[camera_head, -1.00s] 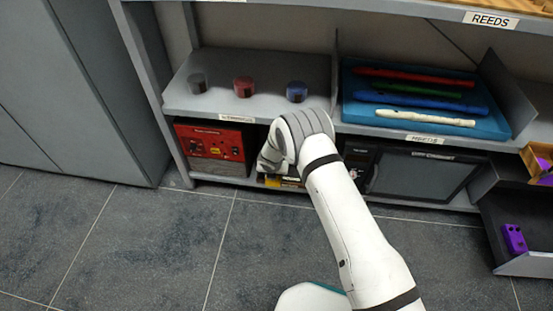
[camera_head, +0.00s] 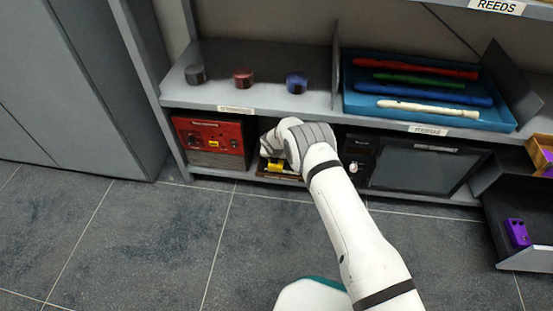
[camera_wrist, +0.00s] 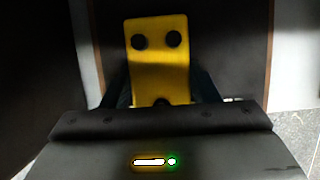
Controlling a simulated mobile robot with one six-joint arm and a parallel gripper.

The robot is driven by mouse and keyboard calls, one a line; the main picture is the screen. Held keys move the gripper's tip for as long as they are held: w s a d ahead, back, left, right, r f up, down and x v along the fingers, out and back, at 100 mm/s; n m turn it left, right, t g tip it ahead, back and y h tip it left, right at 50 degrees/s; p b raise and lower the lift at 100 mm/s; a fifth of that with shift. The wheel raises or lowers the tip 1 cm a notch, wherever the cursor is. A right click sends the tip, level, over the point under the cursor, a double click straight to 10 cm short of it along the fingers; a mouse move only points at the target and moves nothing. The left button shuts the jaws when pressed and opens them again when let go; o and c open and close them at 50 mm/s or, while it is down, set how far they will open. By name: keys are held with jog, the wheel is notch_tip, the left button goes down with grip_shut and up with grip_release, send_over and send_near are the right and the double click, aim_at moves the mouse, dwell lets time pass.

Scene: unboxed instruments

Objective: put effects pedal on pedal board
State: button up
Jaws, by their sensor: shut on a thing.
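The yellow effects pedal (camera_head: 275,166) with two black knobs is inside the lower shelf bay; it also shows in the wrist view (camera_wrist: 157,60). My gripper (camera_wrist: 160,92) is shut on it, with one dark finger on each side. In the head view my gripper (camera_head: 270,158) reaches into the bay. The pedal board (camera_head: 282,178), dark with a brown edge, lies low in this bay under the pedal. In the wrist view its brown side strip (camera_wrist: 267,45) shows right of the pedal. I cannot tell whether the pedal touches the board.
A red amplifier (camera_head: 210,141) stands left of the bay and a black amplifier (camera_head: 425,168) right of it. The shelf above (camera_head: 255,95) holds three small round tins and a blue tray (camera_head: 350,104) of recorders. A purple pedal (camera_head: 517,233) lies at right.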

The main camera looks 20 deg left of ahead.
jog(key=shift+f, duration=0.2)
jog(key=o, duration=1.2)
jog(key=shift+r, duration=0.1)
jog(key=shift+c, duration=0.2)
jog(key=p+v, duration=0.5)
jog(key=v, duration=0.7)
jog(key=shift+s, duration=0.2)
